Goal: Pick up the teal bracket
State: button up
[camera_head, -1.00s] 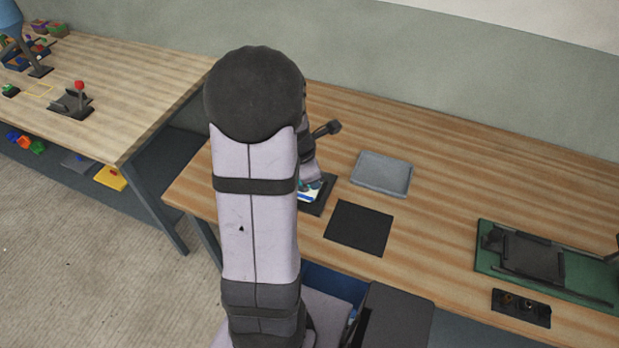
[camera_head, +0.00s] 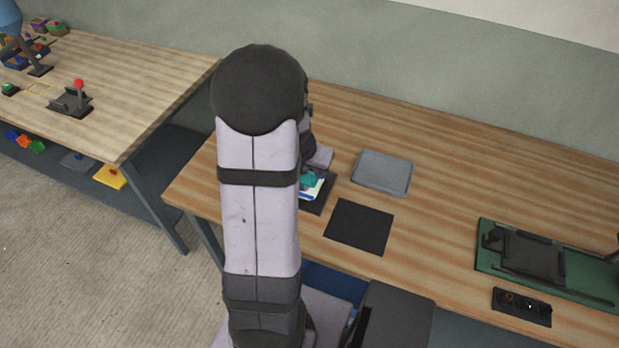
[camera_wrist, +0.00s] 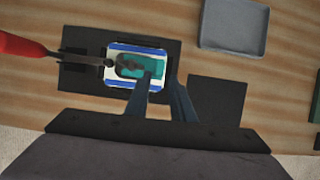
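The teal bracket (camera_wrist: 152,66) lies on a white block with blue edges (camera_wrist: 113,84), inside a dark fixture (camera_wrist: 82,78). A dark clamp arm (camera_wrist: 90,60) with a red handle (camera_wrist: 20,45) reaches over the bracket's left part. In the head view, the bracket (camera_head: 311,180) shows just right of my arm, which hides much of the fixture. My gripper (camera_wrist: 160,78) is open in the wrist view, its two fingers apart at the bracket's near right side. I cannot tell whether either finger touches it.
A grey tray (camera_head: 382,172) and a dark square mat (camera_head: 359,227) lie right of the fixture on the wooden table. A green board (camera_head: 585,280) with dark parts sits farther right. The table between tray and board is clear.

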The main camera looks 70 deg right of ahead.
aim_at(310, 180)
jog(key=shift+b+x, duration=0.65)
jog(key=shift+x, duration=2.1)
jog(key=shift+d, duration=0.15)
jog(key=shift+r, duration=0.1)
grip_shut()
